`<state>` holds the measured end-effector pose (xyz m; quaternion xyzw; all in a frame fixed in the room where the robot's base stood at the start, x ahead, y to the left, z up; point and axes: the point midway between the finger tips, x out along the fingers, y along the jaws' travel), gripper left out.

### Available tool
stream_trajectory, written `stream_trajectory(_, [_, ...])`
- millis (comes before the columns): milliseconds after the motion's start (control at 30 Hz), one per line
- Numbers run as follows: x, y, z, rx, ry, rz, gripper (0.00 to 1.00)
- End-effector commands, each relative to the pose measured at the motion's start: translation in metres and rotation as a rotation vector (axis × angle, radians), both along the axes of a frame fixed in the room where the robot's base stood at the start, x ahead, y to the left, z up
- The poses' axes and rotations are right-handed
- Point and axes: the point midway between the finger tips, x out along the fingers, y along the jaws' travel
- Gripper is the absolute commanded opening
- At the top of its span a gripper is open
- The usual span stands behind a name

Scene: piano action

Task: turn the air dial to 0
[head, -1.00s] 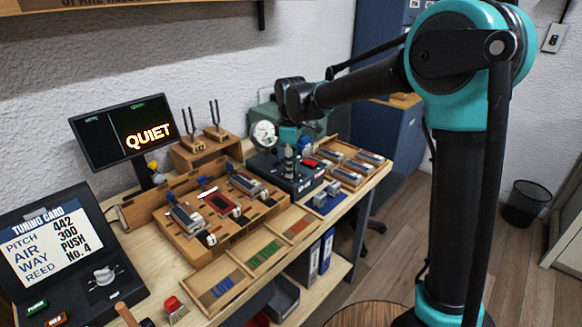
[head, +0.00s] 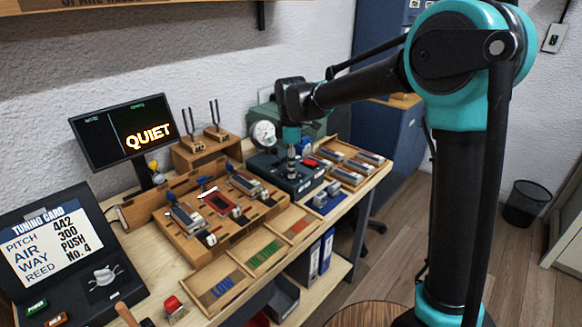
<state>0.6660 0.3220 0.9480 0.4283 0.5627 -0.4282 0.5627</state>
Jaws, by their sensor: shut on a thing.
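My gripper (head: 291,166) points straight down over the dark box (head: 303,187) at the back right of the bench. It is shut at the box's top, on what appears to be the air dial. The fingers hide the dial, so its setting cannot be read. A round white gauge (head: 264,134) stands just left of my gripper, behind the box; its needle is too small to read. The tuning card (head: 50,246) at the lower left reads pitch 442, air 300, way push, reed No. 4.
The monitor (head: 122,132) shows QUIET. A wooden rack (head: 180,245) with reed parts lies left of the box, and a wooden tray (head: 350,165) of metal pieces lies right. Two tuning forks (head: 214,130) stand behind. A blue block (head: 326,200) sits in front.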

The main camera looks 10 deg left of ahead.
Motion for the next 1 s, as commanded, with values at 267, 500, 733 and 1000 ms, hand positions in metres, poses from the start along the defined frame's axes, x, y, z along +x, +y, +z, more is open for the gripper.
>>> stream_trajectory(267, [0.000, 0.000, 0.000, 0.000, 0.000, 0.000, 0.51])
stream_trajectory(500, [0.000, 0.000, 0.000, 0.000, 0.000, -0.001, 0.51])
stream_trajectory(733, [0.000, 0.000, 0.016, 0.000, 0.000, -0.001, 0.51])
stream_trajectory(1000, [0.000, 0.000, 0.069, 0.000, 0.000, -0.001, 0.51])
